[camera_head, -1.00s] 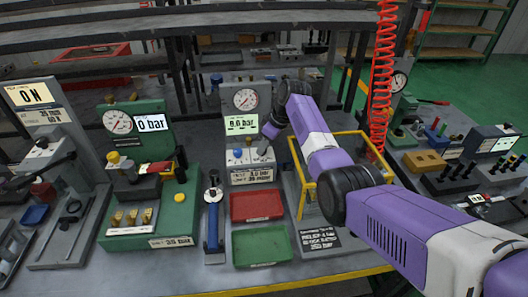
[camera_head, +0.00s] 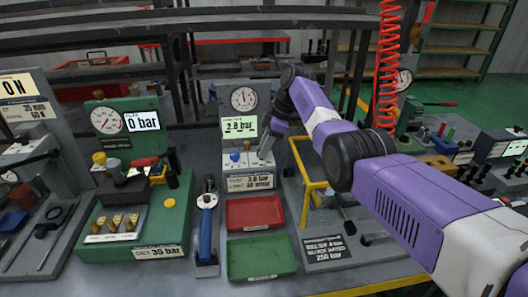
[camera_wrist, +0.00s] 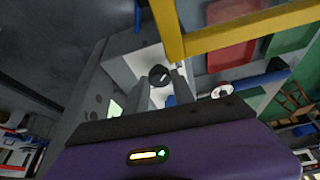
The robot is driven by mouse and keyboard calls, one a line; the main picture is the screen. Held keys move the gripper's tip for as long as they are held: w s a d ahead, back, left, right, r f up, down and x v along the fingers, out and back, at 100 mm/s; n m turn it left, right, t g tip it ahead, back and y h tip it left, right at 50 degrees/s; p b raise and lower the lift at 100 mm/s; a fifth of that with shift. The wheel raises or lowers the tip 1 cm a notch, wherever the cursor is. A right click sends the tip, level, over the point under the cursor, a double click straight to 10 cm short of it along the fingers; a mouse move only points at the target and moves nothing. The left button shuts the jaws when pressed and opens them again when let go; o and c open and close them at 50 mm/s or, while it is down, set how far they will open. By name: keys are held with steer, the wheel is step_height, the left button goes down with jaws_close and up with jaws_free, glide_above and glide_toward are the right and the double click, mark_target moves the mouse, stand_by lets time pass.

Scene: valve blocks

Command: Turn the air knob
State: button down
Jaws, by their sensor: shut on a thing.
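The air station is a grey panel (camera_head: 220,112) with a round gauge (camera_head: 244,99) and a green display (camera_head: 239,127) that reads about 2.8 bar. Below them is a white block (camera_head: 232,168) with a blue knob (camera_head: 235,157) on its top. My gripper (camera_head: 266,146) is at the right side of this block, pointing down. In the wrist view its two fingers (camera_wrist: 161,86) are shut on a dark round knob (camera_wrist: 159,75) with a light mark on its face. In the head view my gripper largely hides that knob.
A yellow frame (camera_head: 301,183) stands just right of my gripper and crosses the top of the wrist view. A red tray (camera_head: 255,212) and a green tray (camera_head: 261,257) lie in front. A blue-handled tool (camera_head: 206,235) lies left of them. A green station (camera_head: 92,150) stands further left.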

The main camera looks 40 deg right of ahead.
stand_by(0.3)
steer(key=c, duration=1.1)
jaws_free()
steer(key=shift+o, duration=0.2)
steer(key=v, duration=0.7)
steer(key=shift+r, duration=0.4)
